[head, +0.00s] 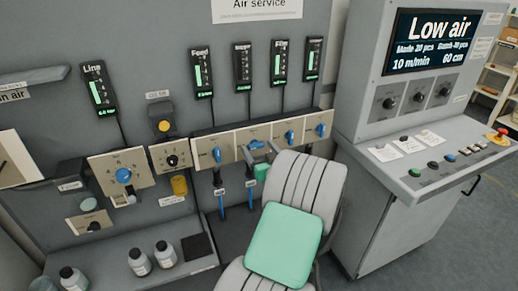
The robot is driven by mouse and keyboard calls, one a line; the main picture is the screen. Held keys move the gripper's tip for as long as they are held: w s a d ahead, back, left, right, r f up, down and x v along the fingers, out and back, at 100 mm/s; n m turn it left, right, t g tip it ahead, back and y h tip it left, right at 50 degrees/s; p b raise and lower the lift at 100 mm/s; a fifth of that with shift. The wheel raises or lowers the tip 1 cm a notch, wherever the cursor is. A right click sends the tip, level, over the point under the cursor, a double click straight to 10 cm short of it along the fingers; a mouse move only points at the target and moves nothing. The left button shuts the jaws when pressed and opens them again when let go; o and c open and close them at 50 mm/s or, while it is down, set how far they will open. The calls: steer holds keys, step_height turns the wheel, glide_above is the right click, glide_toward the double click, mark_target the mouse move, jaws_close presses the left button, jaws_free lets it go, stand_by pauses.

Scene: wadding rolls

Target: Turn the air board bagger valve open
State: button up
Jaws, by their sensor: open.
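The air board's valve row (232,141) is a cream strip with several blue-handled valves. The second gauge from the left above it (243,65) has a blurred label that seems to read "Bagger". The blue valve below it (255,144), second from left, is partly covered by my gripper (258,152). My gripper is open, its fingers apart at this valve; whether they touch the handle cannot be told. The handle's angle is hard to make out. The feed valve (217,155) is just left; two more valves (290,136) (320,129) are to the right.
A "Low air" console (435,42) with a button desk stands close on the right. At left are a line valve (124,175), a yellow knob (164,126) and a shelf with bottles (139,262). Blue hoses (222,205) hang below the valves. My arm covers the lower middle.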

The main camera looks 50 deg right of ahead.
steer(key=shift+c, duration=0.4)
steer(key=c, duration=1.3)
steer(key=shift+f+m, duration=0.1)
steer(key=shift+m, duration=0.2)
steer(key=m+b, duration=0.1)
steer(key=m, duration=0.2)
steer(key=shift+b, duration=0.4)
steer(key=m, duration=0.5)
steer(key=shift+s+d, duration=0.1)
steer(key=m, duration=0.4)
steer(key=m+p, duration=0.1)
steer(key=m, duration=0.4)
steer(key=shift+f+p, duration=0.1)
steer(key=shift+p, duration=0.3)
steer(key=shift+m, duration=0.3)
